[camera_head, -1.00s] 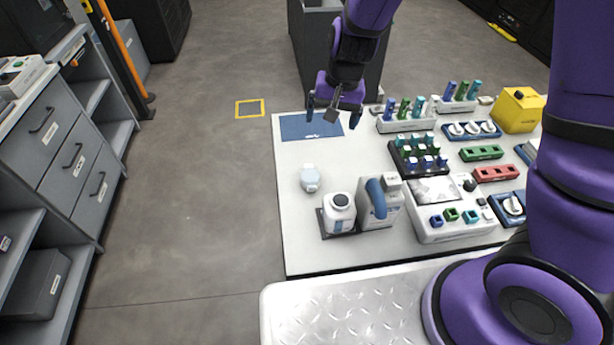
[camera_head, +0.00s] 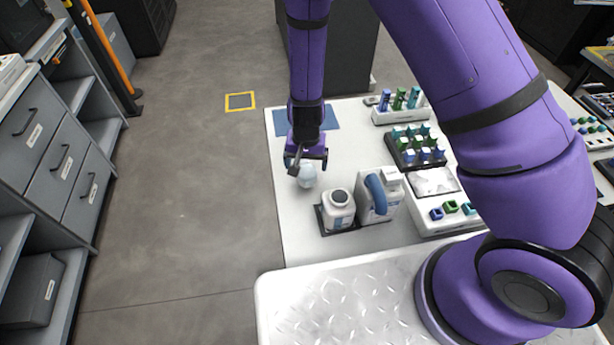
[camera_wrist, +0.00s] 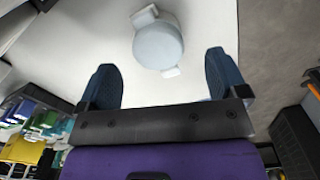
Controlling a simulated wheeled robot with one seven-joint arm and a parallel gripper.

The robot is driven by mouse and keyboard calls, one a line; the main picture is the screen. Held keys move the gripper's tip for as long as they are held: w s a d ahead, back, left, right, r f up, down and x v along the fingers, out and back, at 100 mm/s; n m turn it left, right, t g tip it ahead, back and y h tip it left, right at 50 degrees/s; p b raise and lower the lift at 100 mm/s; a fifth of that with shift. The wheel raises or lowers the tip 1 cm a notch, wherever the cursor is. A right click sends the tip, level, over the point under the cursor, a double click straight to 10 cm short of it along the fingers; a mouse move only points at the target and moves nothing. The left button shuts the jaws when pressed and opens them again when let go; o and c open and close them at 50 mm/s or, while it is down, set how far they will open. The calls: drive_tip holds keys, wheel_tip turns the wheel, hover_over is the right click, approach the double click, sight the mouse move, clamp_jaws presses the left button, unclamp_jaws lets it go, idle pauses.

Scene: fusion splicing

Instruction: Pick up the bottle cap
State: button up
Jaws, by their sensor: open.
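The bottle cap (camera_head: 307,176) is a pale blue-grey round piece lying on the white table. It also shows in the wrist view (camera_wrist: 158,46), with small white tabs at two sides. My gripper (camera_head: 306,164) is at the far side of the cap in the head view, pointing down and close to it. In the wrist view my gripper (camera_wrist: 163,78) is open and empty, and the cap lies ahead of the fingertips, roughly between their lines. The height of the fingers above the table cannot be told.
A white bottle (camera_head: 338,209) and a white jug with a blue handle (camera_head: 379,194) stand in front and to the right of the cap. A rack of green and blue pieces (camera_head: 419,147) is further right. The table (camera_head: 293,228) left of the bottle is clear.

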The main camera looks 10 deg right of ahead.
sight(307, 173)
drive_tip(key=shift+s+d+f, duration=0.1)
drive_tip(key=shift+s+f, duration=0.05)
drive_tip(key=shift+f, duration=1.35)
drive_tip(key=shift+s+f, duration=0.1)
drive_tip(key=shift+f, duration=1.35)
drive_tip(key=c, duration=0.9)
drive_tip(key=shift+c, duration=0.2)
drive_tip(key=shift+r, duration=0.1)
wheel_tip(307, 173, up, 10)
drive_tip(key=shift+f, duration=0.1)
drive_tip(key=shift+o, duration=0.4)
drive_tip(key=shift+c, duration=0.4)
